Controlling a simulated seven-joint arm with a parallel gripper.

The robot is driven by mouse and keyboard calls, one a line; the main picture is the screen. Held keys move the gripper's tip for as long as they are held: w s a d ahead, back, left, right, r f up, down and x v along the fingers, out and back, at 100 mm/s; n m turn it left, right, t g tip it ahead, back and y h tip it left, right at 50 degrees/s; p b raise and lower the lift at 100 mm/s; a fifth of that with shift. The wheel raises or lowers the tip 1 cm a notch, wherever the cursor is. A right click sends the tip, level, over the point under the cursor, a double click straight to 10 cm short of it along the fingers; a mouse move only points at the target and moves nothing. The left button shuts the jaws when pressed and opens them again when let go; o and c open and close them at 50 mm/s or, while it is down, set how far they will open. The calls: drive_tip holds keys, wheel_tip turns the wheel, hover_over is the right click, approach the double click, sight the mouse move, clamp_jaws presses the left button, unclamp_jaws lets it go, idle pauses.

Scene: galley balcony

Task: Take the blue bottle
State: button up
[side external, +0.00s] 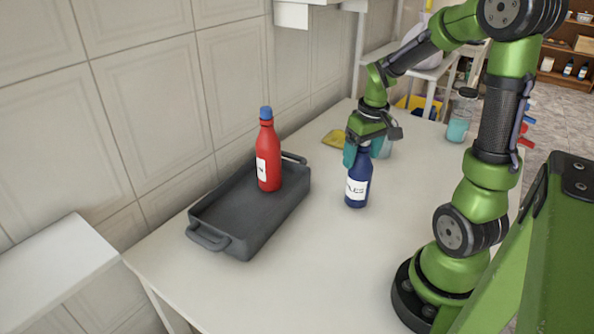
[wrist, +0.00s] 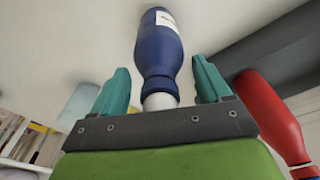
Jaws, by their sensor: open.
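The blue bottle (side external: 358,180) stands upright on the white table, with a white label on its body. In the wrist view the blue bottle (wrist: 159,48) shows its white cap end between the two teal fingers. My gripper (side external: 356,150) is at the top of the bottle in the side view, pointing down. In the wrist view my gripper (wrist: 160,85) is open, with a gap between each finger and the bottle. The bottle's cap is hidden by the gripper in the side view.
A red bottle (side external: 268,155) with a blue cap stands in a dark grey tray (side external: 213,240) left of the blue bottle. The red bottle also shows in the wrist view (wrist: 268,112). A yellow item (side external: 334,139) and a glass jar (side external: 458,126) are farther back. The front table (side external: 300,285) is clear.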

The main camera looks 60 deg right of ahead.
clamp_jaws()
idle(0.5)
drive_tip(key=shift+r, duration=1.75)
drive_tip(key=s+a+r, duration=0.1)
drive_tip(key=s+a, duration=0.8)
drive_tip(key=s, duration=0.4)
drive_tip(key=shift+r, duration=0.2)
